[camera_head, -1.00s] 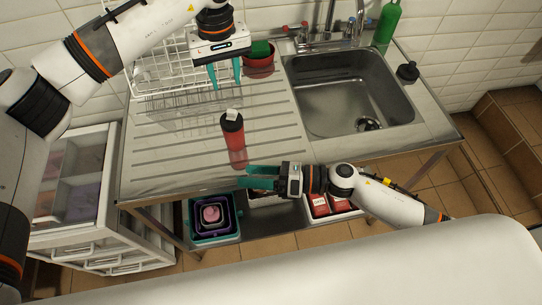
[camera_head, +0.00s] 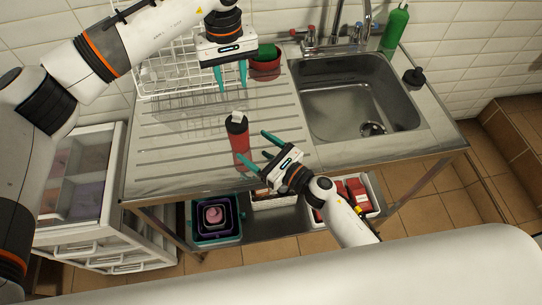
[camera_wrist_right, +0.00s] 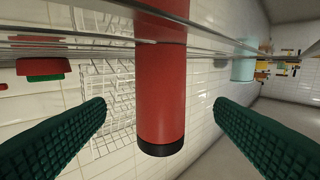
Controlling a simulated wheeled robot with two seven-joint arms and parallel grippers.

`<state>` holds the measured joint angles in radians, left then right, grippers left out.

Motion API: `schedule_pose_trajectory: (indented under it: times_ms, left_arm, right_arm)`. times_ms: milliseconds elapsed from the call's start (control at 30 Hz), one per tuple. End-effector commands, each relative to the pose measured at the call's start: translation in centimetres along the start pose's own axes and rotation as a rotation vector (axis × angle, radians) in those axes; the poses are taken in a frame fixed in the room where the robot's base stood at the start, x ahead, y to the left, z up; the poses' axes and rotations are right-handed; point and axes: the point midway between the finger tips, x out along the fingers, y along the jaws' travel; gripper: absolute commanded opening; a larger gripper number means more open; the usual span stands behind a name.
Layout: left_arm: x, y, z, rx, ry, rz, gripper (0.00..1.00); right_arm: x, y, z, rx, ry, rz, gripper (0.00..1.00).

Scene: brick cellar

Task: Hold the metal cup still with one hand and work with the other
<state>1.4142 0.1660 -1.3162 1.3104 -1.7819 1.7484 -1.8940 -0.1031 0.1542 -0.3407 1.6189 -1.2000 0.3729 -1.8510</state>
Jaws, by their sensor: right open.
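A tall red cylindrical cup (camera_head: 240,150) with a black top and a pale tab stands upright on the ribbed steel drainboard. It also fills the middle of the right wrist view (camera_wrist_right: 162,90), with its black end pointing down there. My right gripper (camera_head: 254,148) is open at the cup's right and front side, with its teal fingers pointing toward it. In the right wrist view, the two fingers (camera_wrist_right: 160,125) lie on either side of the cup, with visible gaps. My left gripper (camera_head: 230,82) is open and empty, pointing down over the drainboard behind the cup.
The sink basin (camera_head: 350,95) is right of the drainboard. A wire dish rack (camera_head: 165,75), a dark red pot (camera_head: 265,66) with a green sponge, and a green bottle (camera_head: 396,27) stand at the back. Bins (camera_head: 215,218) sit on the shelf below. The left drainboard is clear.

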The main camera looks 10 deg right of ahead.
Motion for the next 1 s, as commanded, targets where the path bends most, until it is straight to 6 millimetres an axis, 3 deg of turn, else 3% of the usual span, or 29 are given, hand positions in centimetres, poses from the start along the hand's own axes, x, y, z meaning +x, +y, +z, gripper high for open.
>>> schedule_pose_trajectory:
  times_ms: [100, 300, 500, 767, 1000]
  left_arm:
    - [0.0, 0.0, 0.0, 0.0, 0.0, 0.0, 0.36]
    - [0.0, 0.0, 0.0, 0.0, 0.0, 0.0, 0.36]
    - [0.0, 0.0, 0.0, 0.0, 0.0, 0.0, 0.36]
    - [0.0, 0.0, 0.0, 0.0, 0.0, 0.0, 0.36]
    - [0.0, 0.0, 0.0, 0.0, 0.0, 0.0, 0.36]
  right_arm:
    - [2.4, 0.0, -0.1, 0.001, 0.003, 0.0, 0.77]
    - [5.2, 0.0, -0.1, 0.002, 0.001, 0.0, 0.77]
    - [6.3, 0.0, 0.0, 0.001, 0.0, -0.001, 0.77]
    - [6.4, 0.0, 0.0, 0.001, 0.0, -0.001, 0.77]
    - [6.4, 0.0, 0.0, 0.001, 0.0, -0.001, 0.4]
